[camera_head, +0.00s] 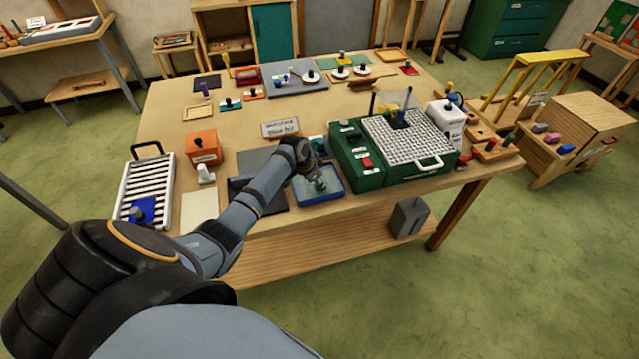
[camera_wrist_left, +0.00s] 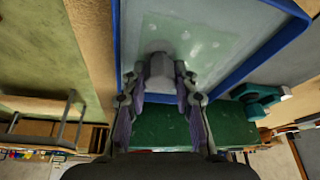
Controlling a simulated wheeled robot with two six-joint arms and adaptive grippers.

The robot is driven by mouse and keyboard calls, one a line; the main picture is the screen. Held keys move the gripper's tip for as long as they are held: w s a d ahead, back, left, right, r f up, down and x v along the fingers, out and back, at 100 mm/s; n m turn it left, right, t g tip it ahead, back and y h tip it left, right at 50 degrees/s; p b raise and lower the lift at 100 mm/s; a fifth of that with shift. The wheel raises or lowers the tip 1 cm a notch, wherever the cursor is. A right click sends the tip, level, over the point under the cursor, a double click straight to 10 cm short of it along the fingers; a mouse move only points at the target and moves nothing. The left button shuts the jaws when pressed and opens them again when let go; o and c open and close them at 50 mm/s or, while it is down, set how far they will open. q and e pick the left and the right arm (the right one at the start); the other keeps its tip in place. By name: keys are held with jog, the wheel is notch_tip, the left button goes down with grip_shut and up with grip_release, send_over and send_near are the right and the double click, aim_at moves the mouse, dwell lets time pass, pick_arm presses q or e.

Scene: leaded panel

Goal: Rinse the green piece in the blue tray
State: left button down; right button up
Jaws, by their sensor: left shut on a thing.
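The blue tray (camera_head: 341,193) lies near the table's front edge, with pale, cloudy water in it; its blue rim also shows in the left wrist view (camera_wrist_left: 268,52). My left gripper (camera_head: 320,184) reaches down over the tray. In the left wrist view its fingers (camera_wrist_left: 160,88) are shut on a grey knob (camera_wrist_left: 160,68) at the water. My right gripper is not in view.
A green machine (camera_head: 350,171) with a white grid top stands close right of the tray. A dark teal object (camera_wrist_left: 258,97) sits beside the tray. A grey mat (camera_head: 262,163) lies left, with an orange box (camera_head: 203,148) and a slatted rack (camera_head: 150,180) beyond.

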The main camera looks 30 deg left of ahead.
pick_arm(q)
notch_tip(320, 180, up, 5)
jog(key=p, duration=0.5)
jog(key=shift+r, duration=0.1)
dwell(0.5)
dwell(0.6)
jog(key=shift+r, duration=1.45)
